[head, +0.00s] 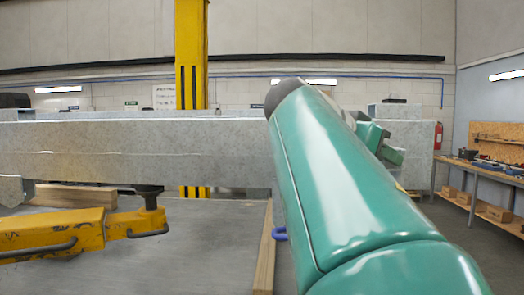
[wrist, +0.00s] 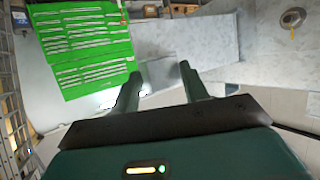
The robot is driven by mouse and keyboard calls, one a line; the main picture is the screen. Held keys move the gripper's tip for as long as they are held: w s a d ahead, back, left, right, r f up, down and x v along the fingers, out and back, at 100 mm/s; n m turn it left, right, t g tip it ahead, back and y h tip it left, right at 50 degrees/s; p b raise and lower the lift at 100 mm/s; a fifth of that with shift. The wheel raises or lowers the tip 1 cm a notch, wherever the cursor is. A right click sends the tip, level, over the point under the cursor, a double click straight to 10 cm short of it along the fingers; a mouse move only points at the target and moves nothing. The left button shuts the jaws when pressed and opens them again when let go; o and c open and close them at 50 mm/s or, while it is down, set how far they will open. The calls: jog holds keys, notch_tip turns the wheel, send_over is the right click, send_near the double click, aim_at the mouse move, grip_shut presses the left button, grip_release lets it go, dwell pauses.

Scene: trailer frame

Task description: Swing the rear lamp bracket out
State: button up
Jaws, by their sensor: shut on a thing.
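The galvanised trailer frame (head: 130,140) runs across the head view as a long grey beam, and a pale grey metal surface shows in the wrist view (wrist: 235,40). My gripper (wrist: 158,82) has its two dark green fingers standing apart against pale grey metal, shut on the rear lamp bracket. The bracket's outline is hard to tell from the grey metal around it. In the head view my teal arm reaches forward and hides most of that spot; part of my gripper (head: 385,146) shows past its right side.
A yellow column (head: 191,60) stands behind the frame. A yellow jack-like arm (head: 60,238) is low at the left. A workbench (head: 490,172) with tools stands at the right wall. A bright green panel with pale lines (wrist: 85,45) fills the wrist view's upper left.

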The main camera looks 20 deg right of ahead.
jog(key=shift+o, duration=0.8)
jog(key=shift+w+a+f+n+t, duration=0.1)
jog(key=shift+w+a+n+t, duration=0.1)
jog(key=shift+w, duration=0.25)
jog(key=shift+w+a+n+t, duration=0.1)
jog(key=shift+w+t, duration=0.1)
jog(key=shift+w, duration=0.2)
jog(key=o, duration=0.9)
jog(key=shift+o, duration=1.3)
jog(key=shift+w+d+f, duration=0.2)
jog(key=shift+w, duration=0.3)
jog(key=shift+o, duration=0.4)
jog(key=shift+s, duration=0.15)
jog(key=shift+s+a+r, duration=0.1)
jog(key=shift+s, duration=0.25)
jog(key=shift+c, duration=1.1)
jog(key=shift+w, duration=0.2)
jog(key=shift+s, duration=0.1)
